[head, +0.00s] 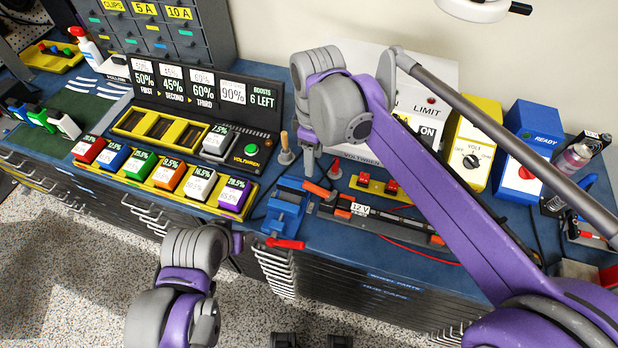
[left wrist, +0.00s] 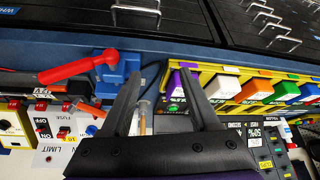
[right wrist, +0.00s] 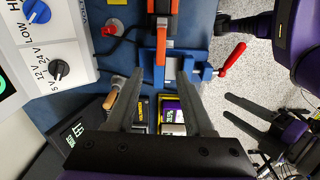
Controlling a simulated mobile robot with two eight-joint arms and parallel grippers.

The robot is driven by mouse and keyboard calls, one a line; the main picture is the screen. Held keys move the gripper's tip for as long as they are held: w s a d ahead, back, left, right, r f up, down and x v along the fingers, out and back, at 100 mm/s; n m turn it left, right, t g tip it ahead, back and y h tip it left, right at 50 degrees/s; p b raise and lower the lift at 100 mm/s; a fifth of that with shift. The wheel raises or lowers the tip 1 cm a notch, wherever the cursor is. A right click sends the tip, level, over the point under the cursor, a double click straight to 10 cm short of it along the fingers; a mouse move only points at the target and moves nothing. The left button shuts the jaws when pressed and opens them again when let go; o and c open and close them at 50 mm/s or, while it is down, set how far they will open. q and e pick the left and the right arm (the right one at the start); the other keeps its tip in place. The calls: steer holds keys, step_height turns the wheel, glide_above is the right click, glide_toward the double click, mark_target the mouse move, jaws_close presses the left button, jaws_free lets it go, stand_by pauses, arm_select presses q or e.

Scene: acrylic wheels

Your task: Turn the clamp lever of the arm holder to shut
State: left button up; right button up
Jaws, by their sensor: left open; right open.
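The blue clamp holder (head: 288,208) stands at the bench's front edge in the head view. Its red lever (head: 285,243) sticks out at the front, over the edge. The lever also shows in the left wrist view (left wrist: 78,67) and the right wrist view (right wrist: 232,60). An orange-and-black arm (right wrist: 160,52) reaches to the holder. My right gripper (head: 312,158) is open above and behind the holder, fingers pointing down. My left gripper (left wrist: 160,82) is open before the bench edge, left of the lever in the head view; its fingers are apart from the lever. Both grippers look empty.
A yellow tray of coloured blocks (head: 163,187) lies left of the holder. A wooden-handled tool (head: 285,148) stands behind it. Red fuse parts (head: 378,185), wires and the volt box (head: 470,150) lie to the right. Open floor (head: 70,270) lies before the drawers.

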mark_target(309, 184)
steer(key=shift+n, duration=0.3)
steer(key=f, duration=0.7)
steer(key=a+f, duration=0.1)
steer(key=f, duration=0.2)
steer(key=shift+w+f, duration=0.15)
steer(key=shift+f, duration=0.15)
jaws_close()
stand_by(0.8)
